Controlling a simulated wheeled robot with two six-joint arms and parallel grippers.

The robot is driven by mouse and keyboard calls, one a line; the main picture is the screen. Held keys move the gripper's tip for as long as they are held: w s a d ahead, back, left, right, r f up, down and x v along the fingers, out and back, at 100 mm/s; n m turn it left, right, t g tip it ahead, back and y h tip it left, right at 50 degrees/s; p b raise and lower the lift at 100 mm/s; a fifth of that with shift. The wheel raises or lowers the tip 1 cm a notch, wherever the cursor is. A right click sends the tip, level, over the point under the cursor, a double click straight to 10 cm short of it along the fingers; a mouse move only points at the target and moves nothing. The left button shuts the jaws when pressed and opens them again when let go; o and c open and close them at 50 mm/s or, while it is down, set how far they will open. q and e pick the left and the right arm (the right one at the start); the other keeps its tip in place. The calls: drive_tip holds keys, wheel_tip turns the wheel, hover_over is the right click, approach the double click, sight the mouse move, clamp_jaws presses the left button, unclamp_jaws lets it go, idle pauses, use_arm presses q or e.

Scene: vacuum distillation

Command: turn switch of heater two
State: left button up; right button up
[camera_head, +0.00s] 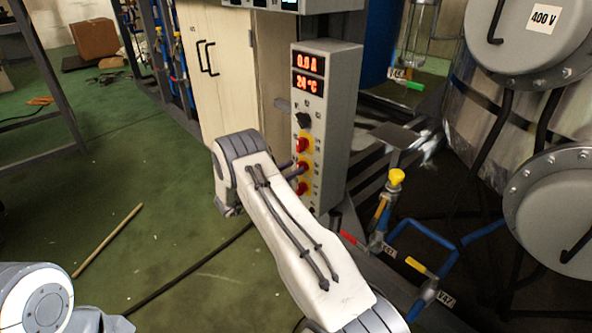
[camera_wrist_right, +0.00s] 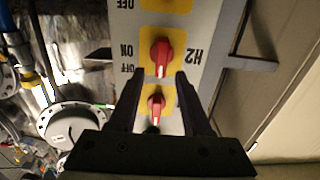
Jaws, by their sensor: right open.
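The grey control box (camera_head: 325,110) stands upright with red switches on yellow plates down its front. In the right wrist view the switch labelled H2 (camera_wrist_right: 162,58) has a red knob with a white mark, with ON and OFF printed beside it. My right gripper (camera_wrist_right: 161,76) is open, its fingertips just short of the H2 switch, one toward each side. Another red switch (camera_wrist_right: 155,104) shows between the fingers. I cannot tell whether the fingers touch the panel. In the head view my right gripper (camera_head: 292,170) is at the box front, mostly hidden by my arm. My left gripper is out of view.
The box also carries lit displays (camera_head: 308,73) and a black knob (camera_head: 303,120). A cream cabinet (camera_head: 220,70) stands behind it. Pipes with a yellow-topped valve (camera_head: 396,178) and large metal vessels (camera_head: 520,35) are at the right. The green floor at left is mostly clear.

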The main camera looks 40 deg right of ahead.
drive_tip(key=shift+w+d, duration=0.1)
drive_tip(key=shift+d, duration=0.95)
clamp_jaws()
